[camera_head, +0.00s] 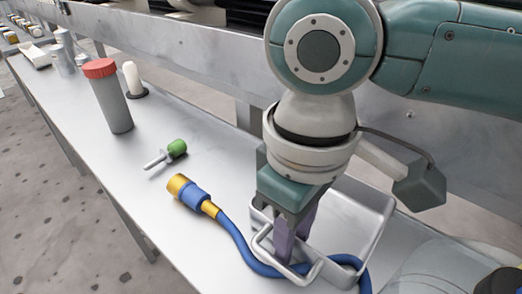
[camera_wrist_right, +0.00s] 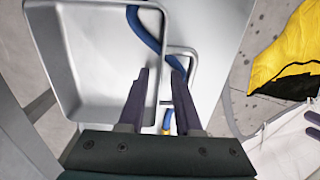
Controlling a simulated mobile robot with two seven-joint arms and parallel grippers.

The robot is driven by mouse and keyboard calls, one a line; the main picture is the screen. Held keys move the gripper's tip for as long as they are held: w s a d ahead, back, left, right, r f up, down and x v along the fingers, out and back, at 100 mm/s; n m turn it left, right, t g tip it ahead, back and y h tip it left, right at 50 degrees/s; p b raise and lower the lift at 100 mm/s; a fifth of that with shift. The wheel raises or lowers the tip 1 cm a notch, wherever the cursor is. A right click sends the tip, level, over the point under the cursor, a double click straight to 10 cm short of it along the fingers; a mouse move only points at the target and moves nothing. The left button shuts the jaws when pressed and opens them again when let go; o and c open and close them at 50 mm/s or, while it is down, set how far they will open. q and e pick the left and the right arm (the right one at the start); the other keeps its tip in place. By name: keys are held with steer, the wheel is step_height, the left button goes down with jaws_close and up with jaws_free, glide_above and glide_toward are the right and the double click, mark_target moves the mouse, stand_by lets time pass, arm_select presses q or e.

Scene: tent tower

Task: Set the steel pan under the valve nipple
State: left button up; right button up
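The steel pan (camera_head: 357,222), a shallow grey tray with a wire loop handle (camera_head: 262,243), sits on the metal table. My right gripper (camera_head: 293,246) points down at the pan's handle side, and its arm hides part of the pan. In the right wrist view, the pan (camera_wrist_right: 100,62) is at the left. There the right gripper's fingers (camera_wrist_right: 160,76) are apart, one over the pan's inside and one over the handle loop, with the pan's side wall between them. Contact cannot be told. I cannot make out the valve nipple.
A blue hose (camera_head: 238,240) with a yellow end runs past the pan's handle. A green-handled tool (camera_head: 176,148), a grey red-capped cylinder (camera_head: 113,100) and a white cylinder (camera_head: 132,77) stand or lie farther left. Yellow fabric (camera_wrist_right: 285,60) shows at the wrist view's right.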

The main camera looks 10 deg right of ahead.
steer(key=shift+r, duration=0.1)
step_height(320, 180, up, 12)
steer(key=p, duration=0.4)
steer(key=shift+p, duration=0.35)
steer(key=shift+r, duration=0.1)
